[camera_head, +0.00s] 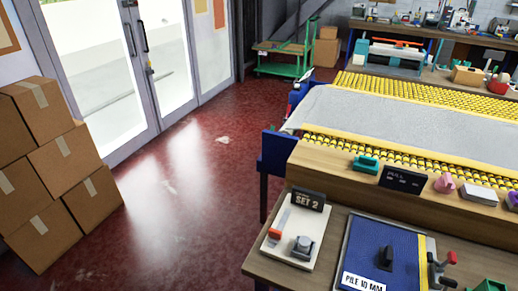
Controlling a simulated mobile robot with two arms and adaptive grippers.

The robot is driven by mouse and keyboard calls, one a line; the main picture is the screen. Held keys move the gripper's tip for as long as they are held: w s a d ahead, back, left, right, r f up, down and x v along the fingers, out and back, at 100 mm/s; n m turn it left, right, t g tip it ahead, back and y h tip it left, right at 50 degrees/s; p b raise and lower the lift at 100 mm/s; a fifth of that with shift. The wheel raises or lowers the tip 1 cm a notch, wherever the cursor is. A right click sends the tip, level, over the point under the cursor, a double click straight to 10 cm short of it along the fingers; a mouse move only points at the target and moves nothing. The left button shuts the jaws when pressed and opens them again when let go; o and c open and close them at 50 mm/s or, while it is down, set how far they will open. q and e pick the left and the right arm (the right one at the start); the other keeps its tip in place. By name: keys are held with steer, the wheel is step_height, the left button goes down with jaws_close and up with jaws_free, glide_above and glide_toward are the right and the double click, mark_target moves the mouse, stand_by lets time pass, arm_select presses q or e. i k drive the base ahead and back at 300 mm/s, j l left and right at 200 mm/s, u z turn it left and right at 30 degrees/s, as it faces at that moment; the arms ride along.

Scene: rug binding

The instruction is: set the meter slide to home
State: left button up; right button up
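A pale board (298,260) lies on the near wooden bench and carries a slot-like strip with an orange-red block (275,233) at its lower left end. This looks like the meter slide, though I cannot read any home mark. A grey and black knob-like part (302,245) sits beside it on the board. A dark sign (308,200) reading "SET 2" stands at the board's back. Neither of my grippers is in view.
A blue mat (386,243) labelled "PILE 10 MM" and a black clamp with a red tip (440,268) lie to the right. Behind is a yellow roller table (440,95) with a grey rug (400,118). Cardboard boxes (50,170) stand left; the red floor between is clear.

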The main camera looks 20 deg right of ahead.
mark_target(275, 235)
steer(key=k+z, duration=0.15)
steer(key=z, duration=0.9)
